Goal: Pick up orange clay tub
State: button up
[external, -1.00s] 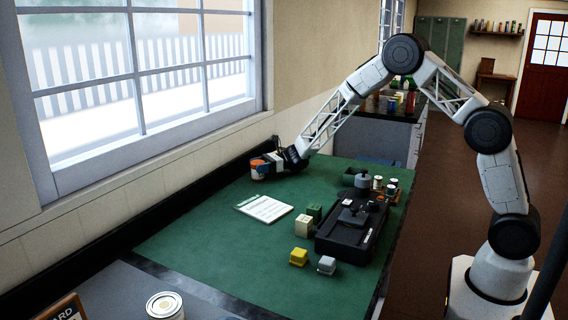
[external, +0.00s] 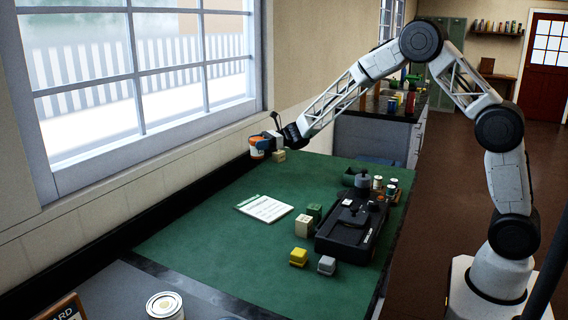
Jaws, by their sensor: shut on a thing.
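The orange clay tub (external: 257,148) is a small tub with an orange and white side, at the back left of the green mat. My gripper (external: 268,143) is shut on it and holds it up in front of the wall. The tub appears raised above the mat and roughly upright. My gripper's fingers partly cover its right side and top.
A small tan block (external: 279,156) sits on the green mat (external: 200,235) below my gripper. A white sheet (external: 264,208) lies mid-mat. The window wall is close behind the tub.

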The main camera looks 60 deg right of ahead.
aim_at(257, 138)
notch_tip(257, 138, up, 18)
dwell(0.4)
